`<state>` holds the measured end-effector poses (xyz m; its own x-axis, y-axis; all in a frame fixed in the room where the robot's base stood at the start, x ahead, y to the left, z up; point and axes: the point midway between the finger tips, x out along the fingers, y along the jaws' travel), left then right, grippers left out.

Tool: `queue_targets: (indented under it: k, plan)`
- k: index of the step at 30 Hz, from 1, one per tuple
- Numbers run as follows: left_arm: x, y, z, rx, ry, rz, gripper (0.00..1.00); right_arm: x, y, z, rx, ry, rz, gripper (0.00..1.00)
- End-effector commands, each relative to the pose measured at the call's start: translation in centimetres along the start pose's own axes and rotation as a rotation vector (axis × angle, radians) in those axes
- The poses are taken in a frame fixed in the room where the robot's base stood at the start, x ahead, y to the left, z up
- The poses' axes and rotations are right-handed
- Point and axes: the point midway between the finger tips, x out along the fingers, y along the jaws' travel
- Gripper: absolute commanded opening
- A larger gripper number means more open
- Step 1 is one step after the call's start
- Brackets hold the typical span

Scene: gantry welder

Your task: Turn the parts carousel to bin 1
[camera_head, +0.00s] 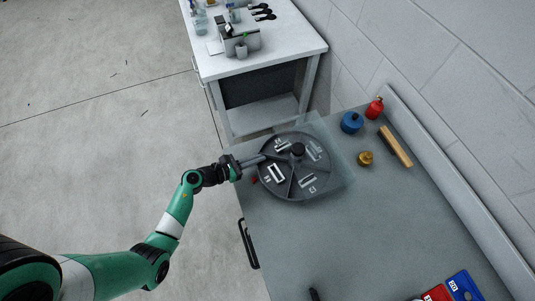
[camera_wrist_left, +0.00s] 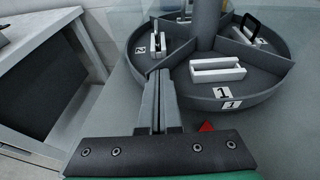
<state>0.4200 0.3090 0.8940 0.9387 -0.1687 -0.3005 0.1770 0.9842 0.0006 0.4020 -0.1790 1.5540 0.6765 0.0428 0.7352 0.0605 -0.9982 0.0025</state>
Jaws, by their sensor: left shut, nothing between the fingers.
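The parts carousel (camera_head: 300,196) is a round dark grey tray on the bench with dividers, a central post (camera_head: 298,149) and white pieces in its bins. My left gripper (camera_head: 262,158) is shut and empty, its fingers at the carousel's left rim. In the left wrist view the fingertips (camera_wrist_left: 164,76) reach the rim close to the divider between bins 2 and 1; I cannot tell if they touch. Bin 1 (camera_wrist_left: 255,84) holds a white open block and lies right of the fingers. A red pointer (camera_wrist_left: 207,127) lies on the bench near bin 1's label. My right gripper is out of view.
Red and blue bins (camera_head: 464,286) sit at the bottom right. A white table (camera_head: 270,50) stands beyond. The bench's middle is clear.

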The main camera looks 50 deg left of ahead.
Motion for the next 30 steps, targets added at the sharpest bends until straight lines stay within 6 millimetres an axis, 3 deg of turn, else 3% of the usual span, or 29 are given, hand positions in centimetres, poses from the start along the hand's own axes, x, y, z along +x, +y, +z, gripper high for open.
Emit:
queue_targets:
  k: [3, 8, 30]
  plan:
    - [2.1, -0.1, 0.6, 0.002, -0.002, -0.003, 0.0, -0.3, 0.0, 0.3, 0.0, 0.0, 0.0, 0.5]
    - [3.6, 0.0, 1.1, 0.001, -0.001, -0.001, 0.0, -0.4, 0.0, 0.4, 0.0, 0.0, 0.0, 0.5]
    - [5.3, 1.1, 1.7, -0.001, -0.001, 0.001, 0.0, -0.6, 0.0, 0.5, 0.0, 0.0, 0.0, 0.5]
